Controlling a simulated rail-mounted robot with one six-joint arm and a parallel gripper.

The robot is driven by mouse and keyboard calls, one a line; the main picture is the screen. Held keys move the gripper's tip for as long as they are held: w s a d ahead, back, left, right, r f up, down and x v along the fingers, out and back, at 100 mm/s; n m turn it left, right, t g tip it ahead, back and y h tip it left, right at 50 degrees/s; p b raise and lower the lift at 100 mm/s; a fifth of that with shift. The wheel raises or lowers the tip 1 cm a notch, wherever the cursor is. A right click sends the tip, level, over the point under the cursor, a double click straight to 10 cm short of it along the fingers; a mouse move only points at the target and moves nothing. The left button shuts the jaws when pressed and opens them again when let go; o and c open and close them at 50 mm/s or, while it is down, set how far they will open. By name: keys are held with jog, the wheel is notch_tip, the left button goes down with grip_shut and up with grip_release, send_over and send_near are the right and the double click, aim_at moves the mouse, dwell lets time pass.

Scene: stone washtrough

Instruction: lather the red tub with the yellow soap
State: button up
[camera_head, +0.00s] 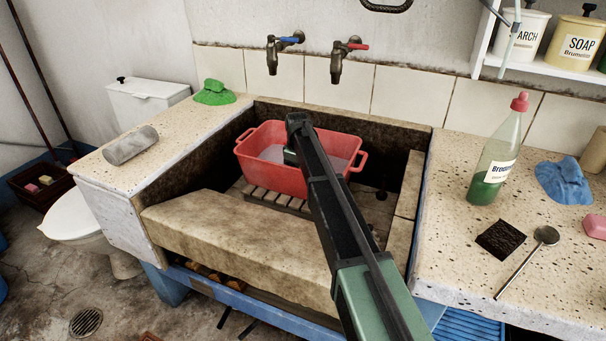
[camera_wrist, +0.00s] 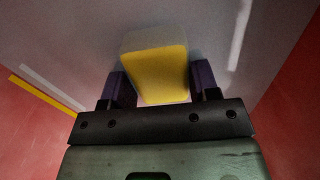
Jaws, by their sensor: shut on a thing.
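The red tub (camera_head: 262,179) stands on a wooden slatted rack inside the stone trough, with greyish liquid in it. Its red walls also show on both sides of the wrist view (camera_wrist: 288,115). My gripper (camera_wrist: 158,88) is down inside the tub, shut on the yellow soap (camera_wrist: 156,72). The soap's far end looks pale and greyish, as if under the cloudy liquid. In the head view my arm hides the soap and most of the gripper.
The stone trough's front ledge (camera_head: 240,238) and side walls surround the tub. Two taps (camera_head: 337,62) hang above. On the right counter are a green bottle (camera_head: 496,155), a dark pad (camera_head: 500,239), a metal ladle (camera_head: 530,262) and a blue cloth (camera_head: 563,181). A grey roller (camera_head: 130,146) and green cloth (camera_head: 213,94) lie left.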

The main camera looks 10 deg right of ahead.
jog(key=shift+w+a, duration=0.35)
jog(key=shift+a, duration=0.1)
jog(key=s+d, duration=0.2)
jog(key=d, duration=0.1)
jog(key=s+d, duration=0.1)
jog(key=d, duration=0.1)
jog(key=shift+s, duration=0.3)
jog(key=shift+w+a, duration=0.9)
jog(key=shift+a, duration=0.35)
jog(key=shift+w+a, duration=0.9)
jog(key=shift+a, duration=0.3)
jog(key=s+d, duration=0.2)
jog(key=d, duration=0.1)
jog(key=s+d, duration=0.1)
jog(key=d, duration=0.1)
jog(key=shift+s, duration=0.25)
jog(key=shift+w+a, duration=0.55)
jog(key=shift+a, duration=0.3)
jog(key=shift+w+a, duration=0.6)
jog(key=shift+a, duration=0.2)
jog(key=shift+w+a, duration=0.55)
jog(key=shift+a, duration=0.3)
